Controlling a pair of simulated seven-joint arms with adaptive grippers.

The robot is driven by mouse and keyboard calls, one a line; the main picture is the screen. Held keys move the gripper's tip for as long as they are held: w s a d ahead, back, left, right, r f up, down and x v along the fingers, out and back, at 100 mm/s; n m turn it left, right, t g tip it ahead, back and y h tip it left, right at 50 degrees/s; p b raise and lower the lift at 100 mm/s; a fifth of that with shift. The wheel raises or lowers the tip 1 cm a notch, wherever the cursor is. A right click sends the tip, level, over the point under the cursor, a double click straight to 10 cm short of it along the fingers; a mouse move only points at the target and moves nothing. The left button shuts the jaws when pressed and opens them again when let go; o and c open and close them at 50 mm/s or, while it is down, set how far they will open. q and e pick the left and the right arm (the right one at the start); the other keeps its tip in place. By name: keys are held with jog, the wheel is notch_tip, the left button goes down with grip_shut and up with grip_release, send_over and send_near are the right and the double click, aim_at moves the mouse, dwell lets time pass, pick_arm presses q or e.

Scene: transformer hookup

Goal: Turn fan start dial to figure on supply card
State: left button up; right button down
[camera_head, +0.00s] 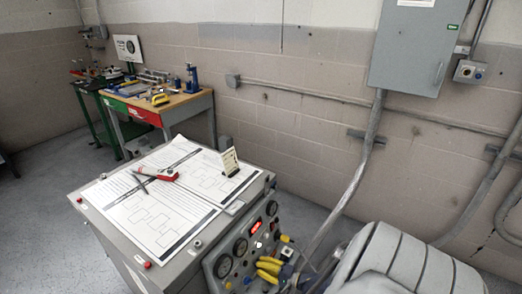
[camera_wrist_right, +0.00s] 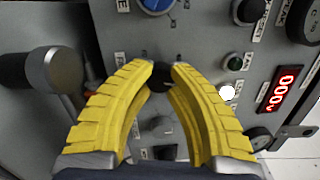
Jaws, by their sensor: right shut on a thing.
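The grey control panel (camera_head: 237,280) on the front of the console carries gauges, lamps and dials. My right gripper (camera_head: 270,265) with yellow fingers is at this panel. In the right wrist view its fingertips (camera_wrist_right: 162,70) are closed on the two sides of a small black dial (camera_wrist_right: 160,78). The dial is mostly hidden between the tips, so its pointer and figures cannot be read. A small card (camera_head: 229,162), likely the supply card, stands upright in a dark holder on the console top. Its print is too small to read. My left gripper is not in view.
Around the dial are a blue knob (camera_wrist_right: 156,4), a green lamp (camera_wrist_right: 235,62), a lit white lamp (camera_wrist_right: 228,92) and a red display (camera_wrist_right: 283,88). A grey lever (camera_wrist_right: 52,70) sticks out at left. Printed sheets (camera_head: 150,215) and a red-handled tool (camera_head: 158,175) lie on the console.

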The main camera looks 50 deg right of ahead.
jog(key=shift+s+a+f+m+h, duration=0.1)
jog(key=shift+m+h, duration=0.2)
jog(key=shift+m, duration=1.8)
jog(key=c, duration=1.1)
grip_release()
jog(key=v, duration=1.2)
jog(key=shift+f, duration=0.1)
